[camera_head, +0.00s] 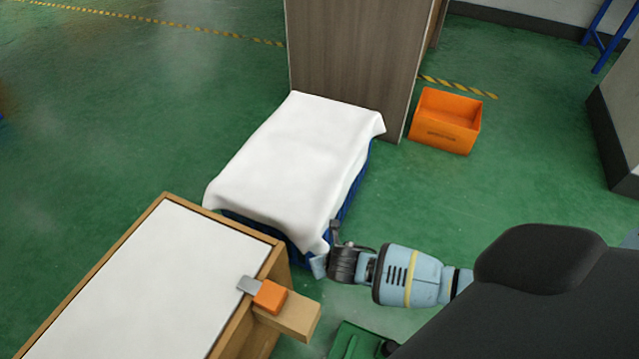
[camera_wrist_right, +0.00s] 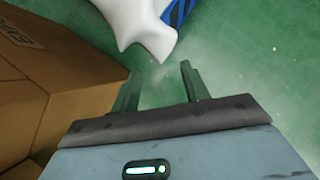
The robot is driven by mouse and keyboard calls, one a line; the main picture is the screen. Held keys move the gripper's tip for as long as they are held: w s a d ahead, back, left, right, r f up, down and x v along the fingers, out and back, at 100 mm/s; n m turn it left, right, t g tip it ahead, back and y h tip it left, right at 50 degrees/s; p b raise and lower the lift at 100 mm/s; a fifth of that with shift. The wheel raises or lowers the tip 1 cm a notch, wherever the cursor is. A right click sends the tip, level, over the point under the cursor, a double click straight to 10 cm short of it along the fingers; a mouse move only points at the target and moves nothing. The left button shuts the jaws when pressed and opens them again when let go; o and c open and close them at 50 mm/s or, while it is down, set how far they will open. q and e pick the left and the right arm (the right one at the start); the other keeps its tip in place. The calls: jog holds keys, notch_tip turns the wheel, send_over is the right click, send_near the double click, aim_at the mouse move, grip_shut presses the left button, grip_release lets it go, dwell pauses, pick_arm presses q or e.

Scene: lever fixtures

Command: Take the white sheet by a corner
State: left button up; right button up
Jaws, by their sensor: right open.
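The white sheet (camera_head: 292,160) lies draped over a blue crate (camera_head: 345,203), its edges hanging over the sides. Its near corner (camera_head: 315,245) hangs low at the crate's near end. My right gripper (camera_head: 326,250) is beside that corner in the head view. In the right wrist view the sheet's corner (camera_wrist_right: 152,38) hangs just beyond the fingertips of my right gripper (camera_wrist_right: 158,80). The fingers are apart with nothing between them. My left gripper is not in view.
A wooden-edged table with a white top (camera_head: 150,290) stands at the near left. An orange-and-grey object (camera_head: 268,294) sits at its edge, by a brown box (camera_head: 290,316). An orange bin (camera_head: 445,122) stands right of a wooden panel (camera_head: 358,60). Green floor is clear at left.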

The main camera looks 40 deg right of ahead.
jog(key=b+x, duration=0.3)
jog(key=x, duration=0.2)
jog(key=c, duration=0.4)
grip_shut()
dwell(0.4)
